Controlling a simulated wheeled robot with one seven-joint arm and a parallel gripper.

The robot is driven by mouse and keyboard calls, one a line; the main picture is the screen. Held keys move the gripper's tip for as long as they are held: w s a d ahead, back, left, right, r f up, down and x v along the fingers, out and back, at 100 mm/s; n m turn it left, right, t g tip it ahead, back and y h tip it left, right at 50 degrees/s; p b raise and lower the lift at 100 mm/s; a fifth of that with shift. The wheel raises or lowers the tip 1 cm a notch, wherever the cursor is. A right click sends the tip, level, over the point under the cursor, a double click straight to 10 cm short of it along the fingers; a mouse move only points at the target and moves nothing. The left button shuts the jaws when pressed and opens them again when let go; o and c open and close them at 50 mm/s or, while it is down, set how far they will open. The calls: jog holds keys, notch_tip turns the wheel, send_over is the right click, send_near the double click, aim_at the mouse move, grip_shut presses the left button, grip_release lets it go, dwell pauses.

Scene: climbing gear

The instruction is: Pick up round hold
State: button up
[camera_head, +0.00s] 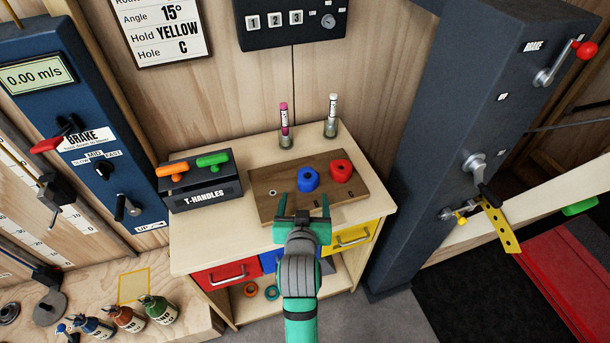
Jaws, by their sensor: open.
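A round blue hold (308,179) with a dark centre hole sits on a brown wooden board (266,205) on the cabinet top. A round red hold (341,171) sits just right of it on the same board. My gripper (302,204) is open and points toward the board, with its two green fingers apart. It is in front of the blue hold in the picture, and nothing shows between the fingers. I cannot tell the exact gap to the blue hold. Part of the board's front edge is hidden behind my gripper.
A T-handles box (203,190) with orange and green handles stands left of the board. A dark pillar (425,150) rises close on the right. Red (225,274) and yellow (352,238) drawers face forward.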

aim_at(308, 184)
jog(key=w, duration=0.1)
jog(key=w+d+f, duration=0.1)
jog(key=w, duration=0.1)
jog(key=w+d+f, duration=0.1)
jog(key=w, duration=0.2)
jog(key=w+f, duration=0.1)
jog(key=w, duration=0.1)
jog(key=w+a, duration=0.1)
jog(key=shift+w+f, duration=0.25)
jog(key=shift+f, duration=0.1)
jog(key=shift+w+f, duration=0.1)
jog(key=shift+w, duration=0.25)
jog(key=shift+s+a, duration=0.1)
jog(key=shift+a, duration=0.1)
jog(key=shift+d, duration=0.1)
jog(key=c, duration=0.7)
jog(key=shift+s+d, duration=0.1)
jog(key=shift+d, duration=0.25)
jog(key=c, duration=0.5)
jog(key=shift+c, duration=0.2)
jog(key=shift+a, duration=0.15)
